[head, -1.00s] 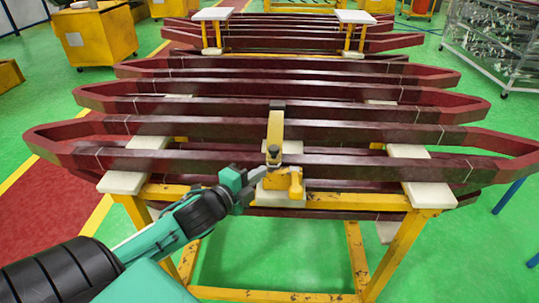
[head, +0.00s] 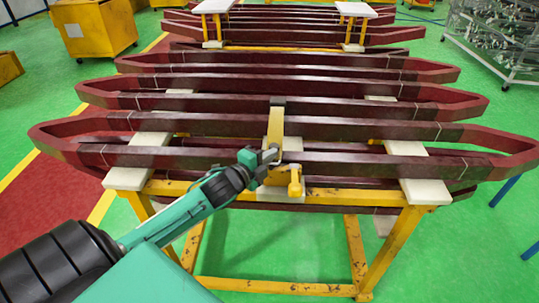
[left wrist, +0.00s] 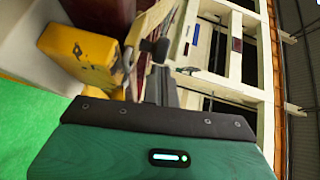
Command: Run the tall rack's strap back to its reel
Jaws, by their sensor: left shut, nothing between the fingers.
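The near rack (head: 354,240) is a yellow frame with white pads, carrying several dark red coils. A short yellow strap (head: 276,125) runs over the nearest coils at the middle, from a dark piece at its far end. Its near end is hidden by my left gripper (head: 271,154), which is shut and empty at the strap's lower end. Whether they touch I cannot tell. The yellow reel (head: 284,177), with an upright handle, sits on the front rail just below the gripper. In the left wrist view the fingers (left wrist: 160,68) are beside a yellow block (left wrist: 82,55), apparently the reel.
A dark red coil (head: 400,166) crosses right beside my gripper. White pads (head: 138,178) stick out at the rack's front. Behind stands another rack with white-topped posts (head: 212,6). A wire cart (head: 500,50) is at the far right.

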